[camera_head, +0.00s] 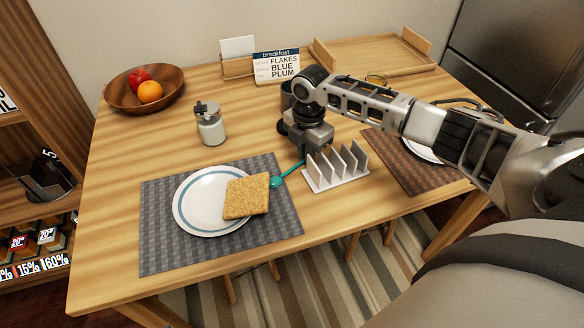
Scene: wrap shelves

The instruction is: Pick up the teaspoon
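The teal teaspoon (278,181) is beside the toast, near the right edge of the grey placemat. Its bowl end points toward the toast and its handle runs up and right to my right gripper. My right gripper (304,150) reaches down over the handle end, just behind the white toast rack. The fingertips are mostly hidden, so I cannot tell whether they are closed on the handle, nor whether the teaspoon is off the table. My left gripper is not in view.
A white toast rack (337,181) stands close right of the gripper. A plate (197,207) with toast (246,196) lies on the grey placemat (160,250). A glass jar (211,129), a fruit bowl (117,96) and a menu card (277,66) stand farther back. A wooden tray (365,52) is at back right.

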